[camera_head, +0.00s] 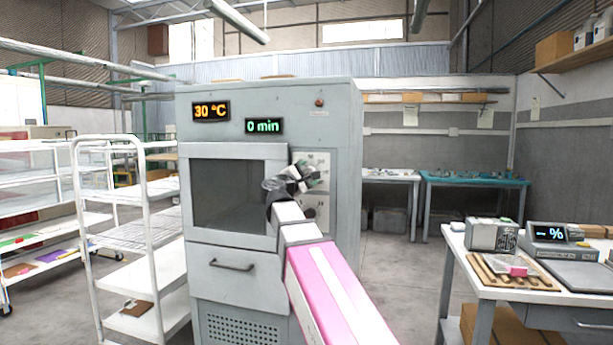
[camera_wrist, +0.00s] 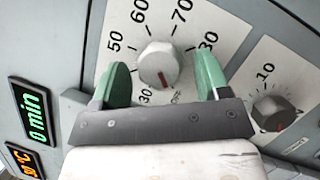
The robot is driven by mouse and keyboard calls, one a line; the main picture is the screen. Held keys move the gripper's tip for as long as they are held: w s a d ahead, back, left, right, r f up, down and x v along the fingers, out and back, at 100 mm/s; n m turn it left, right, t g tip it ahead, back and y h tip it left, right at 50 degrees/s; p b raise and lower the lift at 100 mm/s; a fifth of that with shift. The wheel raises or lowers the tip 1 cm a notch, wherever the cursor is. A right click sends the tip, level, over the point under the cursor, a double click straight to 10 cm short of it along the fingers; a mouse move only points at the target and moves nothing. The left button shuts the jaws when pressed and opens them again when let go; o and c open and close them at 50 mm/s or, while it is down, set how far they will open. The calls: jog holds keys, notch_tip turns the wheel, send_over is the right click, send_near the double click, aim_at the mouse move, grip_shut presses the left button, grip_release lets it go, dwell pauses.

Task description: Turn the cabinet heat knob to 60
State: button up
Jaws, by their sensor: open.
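The grey cabinet (camera_head: 270,110) stands in front of me, its heat display (camera_head: 210,111) reading 30 °C. In the wrist view the heat knob (camera_wrist: 157,63) is a light round knob with a red mark pointing down, near the 30 and OFF labels. The 60 label (camera_wrist: 140,11) is above it, slightly left. My gripper (camera_wrist: 163,66) is open, with one green finger on each side of the knob and gaps visible between. In the head view my gripper (camera_head: 303,178) is at the control panel (camera_head: 317,160) and hides the heat knob.
A second, darker knob (camera_wrist: 274,112) with a 10 label is right of the heat knob. The time display (camera_head: 263,126) reads 0 min. A white rack cart (camera_head: 140,265) stands left of the cabinet. A table (camera_head: 475,245) with devices is on the right.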

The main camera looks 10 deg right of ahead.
jog(key=c, duration=0.9)
jog(key=shift+m, duration=0.3)
